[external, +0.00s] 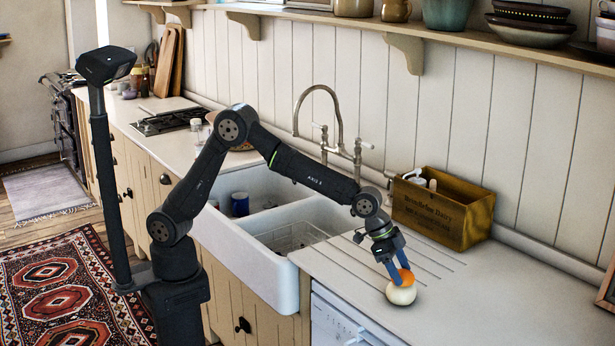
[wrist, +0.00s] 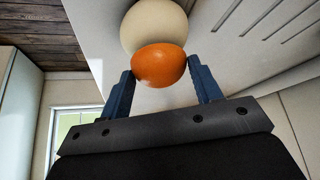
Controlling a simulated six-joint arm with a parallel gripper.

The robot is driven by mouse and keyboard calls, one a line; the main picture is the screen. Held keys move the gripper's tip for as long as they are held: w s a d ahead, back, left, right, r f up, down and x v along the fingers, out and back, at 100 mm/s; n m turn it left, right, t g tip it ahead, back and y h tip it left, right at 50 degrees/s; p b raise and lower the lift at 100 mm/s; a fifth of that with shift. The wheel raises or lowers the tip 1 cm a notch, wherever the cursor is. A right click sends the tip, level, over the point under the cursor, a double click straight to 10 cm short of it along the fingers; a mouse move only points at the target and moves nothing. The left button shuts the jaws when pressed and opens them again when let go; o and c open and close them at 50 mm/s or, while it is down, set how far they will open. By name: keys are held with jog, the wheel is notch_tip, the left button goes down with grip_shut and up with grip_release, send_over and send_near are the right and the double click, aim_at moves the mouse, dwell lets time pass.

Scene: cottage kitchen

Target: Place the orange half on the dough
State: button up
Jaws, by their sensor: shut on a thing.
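The dough (external: 401,291) is a pale round ball on the white counter right of the sink. The orange half (external: 405,277) is at the top of the dough, between the blue fingers of my gripper (external: 398,274). In the wrist view my gripper (wrist: 163,92) is shut on the orange half (wrist: 160,65), which shows its rounded orange side. The dough (wrist: 154,25) is right behind it in that view. The orange half looks touching or very close to the dough; I cannot tell whether its weight rests there.
A wooden crate (external: 442,208) with bottles stands at the back of the counter near the wall. The white double sink (external: 262,270) and its tap (external: 337,120) are to the left. The counter (external: 500,300) right of the dough is clear.

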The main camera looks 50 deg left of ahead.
jog(key=shift+f, duration=0.15)
jog(key=o, duration=0.7)
jog(key=shift+r, duration=0.3)
jog(key=v, duration=1.2)
jog(key=shift+a+f, duration=0.1)
jog(key=shift+f, duration=0.1)
